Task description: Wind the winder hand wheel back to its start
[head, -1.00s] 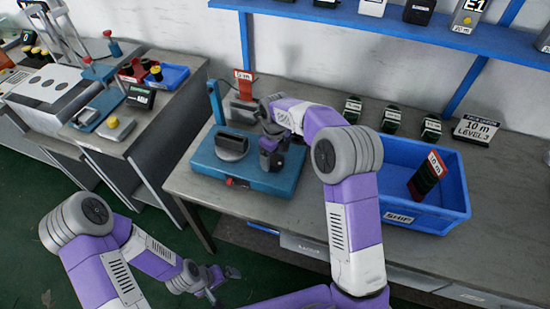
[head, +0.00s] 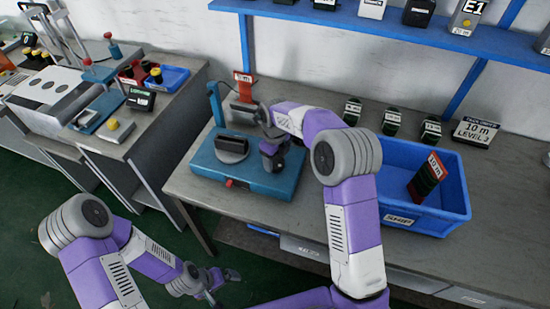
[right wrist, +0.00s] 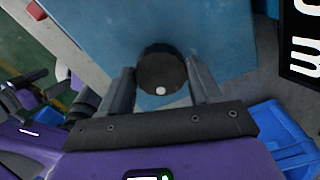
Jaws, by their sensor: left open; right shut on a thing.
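The winder is a blue box (head: 225,172) on the bench in the head view, with a dark drum on its top left and a red switch (head: 230,183) on its front edge. In the right wrist view its blue top (right wrist: 185,25) lies behind a dark round hand wheel knob (right wrist: 160,70) with a pale spot. My right gripper (head: 272,155) is above the winder's right side, its fingers shut on either side of the knob. In the head view my own gripper largely hides the hand wheel. My left gripper (head: 222,284) is open and empty, low in front of the bench.
A blue bin (head: 455,185) with a dark coil tagged 10 m stands right of my right arm. A red 5 m sign (head: 243,77) stands behind the winder. Several dark coils line the back. Another bench (head: 150,120) stands at left.

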